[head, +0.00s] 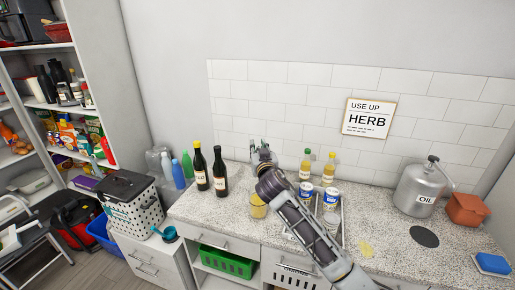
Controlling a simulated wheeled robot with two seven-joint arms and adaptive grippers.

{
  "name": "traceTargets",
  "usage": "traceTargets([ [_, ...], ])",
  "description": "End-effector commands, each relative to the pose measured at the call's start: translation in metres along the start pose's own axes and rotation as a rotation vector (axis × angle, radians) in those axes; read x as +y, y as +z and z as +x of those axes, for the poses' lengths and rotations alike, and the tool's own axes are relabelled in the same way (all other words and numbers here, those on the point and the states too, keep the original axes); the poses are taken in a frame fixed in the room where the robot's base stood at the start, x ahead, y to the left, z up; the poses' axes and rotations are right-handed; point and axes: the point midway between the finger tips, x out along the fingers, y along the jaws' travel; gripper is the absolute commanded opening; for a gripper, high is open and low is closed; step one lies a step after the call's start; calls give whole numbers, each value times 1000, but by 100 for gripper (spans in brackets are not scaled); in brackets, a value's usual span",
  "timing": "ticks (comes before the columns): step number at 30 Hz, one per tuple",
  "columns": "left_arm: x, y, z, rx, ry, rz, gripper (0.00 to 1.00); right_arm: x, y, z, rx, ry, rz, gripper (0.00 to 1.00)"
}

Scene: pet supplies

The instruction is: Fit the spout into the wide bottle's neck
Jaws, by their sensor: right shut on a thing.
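My right gripper (262,147) is over the back of the counter, its arm reaching in from the bottom right. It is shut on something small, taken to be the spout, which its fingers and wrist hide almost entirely. Two dark bottles with pale labels, a left one (201,170) and a right one (220,174), stand upright to the left of the gripper, apart from it. Two yellowish bottles, one with a green cap (306,166) and one with a yellow cap (328,170), stand to its right. I cannot tell for sure which bottle is the wide one. My left gripper is not in view.
A yellowish jar (258,207) stands below the gripper, beside my arm. Blue-and-white cans (331,198) stand at a tray right of the arm. An oil can (421,188), a terracotta pot (467,209) and a blue sponge (492,263) are farther right. The counter's front left is clear.

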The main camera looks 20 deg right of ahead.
Motion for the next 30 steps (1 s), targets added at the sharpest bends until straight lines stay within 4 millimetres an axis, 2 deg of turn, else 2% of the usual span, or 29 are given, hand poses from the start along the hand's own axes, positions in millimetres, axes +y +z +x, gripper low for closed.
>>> traceTargets([
  [25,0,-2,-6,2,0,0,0,1,0,0,0,-36,0,0],
  [30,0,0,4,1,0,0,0,1,12,0,-1,-35,0,0],
])
